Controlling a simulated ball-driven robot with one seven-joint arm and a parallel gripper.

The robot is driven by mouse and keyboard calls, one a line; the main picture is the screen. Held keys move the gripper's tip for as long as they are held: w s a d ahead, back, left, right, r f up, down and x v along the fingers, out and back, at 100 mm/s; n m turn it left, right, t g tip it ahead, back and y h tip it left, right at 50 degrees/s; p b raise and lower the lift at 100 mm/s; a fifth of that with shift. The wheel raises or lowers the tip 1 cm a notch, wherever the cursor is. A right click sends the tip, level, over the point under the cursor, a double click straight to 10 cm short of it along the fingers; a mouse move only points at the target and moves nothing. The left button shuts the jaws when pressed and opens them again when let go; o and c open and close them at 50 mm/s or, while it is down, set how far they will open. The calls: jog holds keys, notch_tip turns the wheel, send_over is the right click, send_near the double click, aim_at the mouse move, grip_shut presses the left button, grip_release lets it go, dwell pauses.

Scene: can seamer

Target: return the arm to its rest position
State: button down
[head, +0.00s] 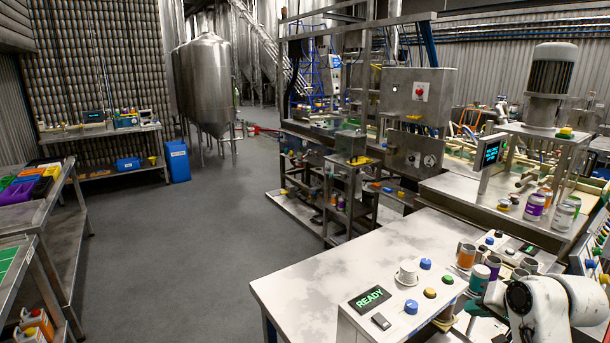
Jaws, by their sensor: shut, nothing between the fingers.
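My white arm (545,308) shows at the lower right, cut off by the picture's edge. It is bent close in over the right end of the steel worktable (340,258). I cannot make out my gripper; its fingers are hidden or outside the picture. Several cans stand just beside and behind the arm, among them an orange one (466,257), a purple one (492,267) and a green one (479,280). Any gap between them and the arm is hard to judge.
A control box with a green READY display (370,298) and coloured knobs stands at the table's front. A motor-topped machine (550,85) stands behind at the right. Steel shelving (40,215) is at the left. The grey floor (165,240) between is clear.

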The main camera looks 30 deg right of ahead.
jog(key=s+a+f+n+g+y, duration=0.1)
jog(key=a+f, duration=0.3)
jog(key=a, duration=0.3)
jog(key=s+a+f+n+g+y, duration=0.1)
jog(key=a+f+n, duration=0.1)
jog(key=a+f, duration=0.3)
jog(key=s+a+f+n+g+y, duration=0.1)
jog(key=a+f, duration=0.3)
jog(key=a, duration=0.6)
jog(key=shift+s+a+f+n, duration=0.15)
jog(key=shift+f+n, duration=0.05)
jog(key=shift+n, duration=0.4)
jog(key=s+a+f+n+g, duration=0.2)
jog(key=s+a+f+n, duration=0.1)
jog(key=s, duration=0.4)
jog(key=s+a+f+n+g+h+b, duration=0.1)
jog(key=s+a+f+n+g, duration=0.1)
jog(key=s+a+f, duration=0.2)
jog(key=shift+s+a+n+b, duration=0.3)
jog(key=shift+s+n, duration=0.1)
jog(key=shift+s, duration=1.5)
dwell(2.2)
